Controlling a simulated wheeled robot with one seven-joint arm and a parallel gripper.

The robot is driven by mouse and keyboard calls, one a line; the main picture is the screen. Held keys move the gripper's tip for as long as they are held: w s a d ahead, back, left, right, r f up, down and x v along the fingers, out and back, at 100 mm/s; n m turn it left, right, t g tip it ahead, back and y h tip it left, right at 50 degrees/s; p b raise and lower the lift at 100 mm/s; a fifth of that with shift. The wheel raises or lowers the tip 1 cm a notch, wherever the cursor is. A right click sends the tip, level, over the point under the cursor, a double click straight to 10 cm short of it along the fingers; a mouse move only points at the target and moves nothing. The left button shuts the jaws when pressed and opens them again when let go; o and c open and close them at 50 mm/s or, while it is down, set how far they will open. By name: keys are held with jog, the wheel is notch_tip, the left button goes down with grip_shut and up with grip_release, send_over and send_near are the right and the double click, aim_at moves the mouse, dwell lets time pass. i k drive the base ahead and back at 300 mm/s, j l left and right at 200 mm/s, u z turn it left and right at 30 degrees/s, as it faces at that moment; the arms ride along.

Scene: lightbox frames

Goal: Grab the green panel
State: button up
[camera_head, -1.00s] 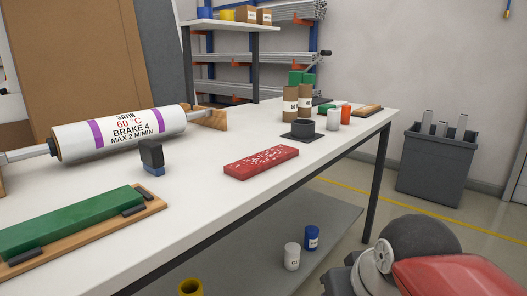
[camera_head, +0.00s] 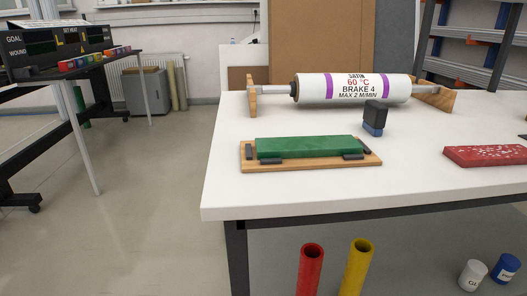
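The green panel (camera_head: 308,147) is a long flat green block. It lies on a wooden board (camera_head: 262,167) near the front left part of the white table.
On the white table (camera_head: 225,190), a white roller (camera_head: 345,90) rests on wooden stands behind the panel. A black and blue block (camera_head: 374,118) stands to the right, and a red speckled slab (camera_head: 490,155) farther right. Open floor (camera_head: 150,210) lies left.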

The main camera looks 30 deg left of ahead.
aim_at(340, 145)
jog(key=k+u, duration=0.1)
jog(key=u, duration=1.15)
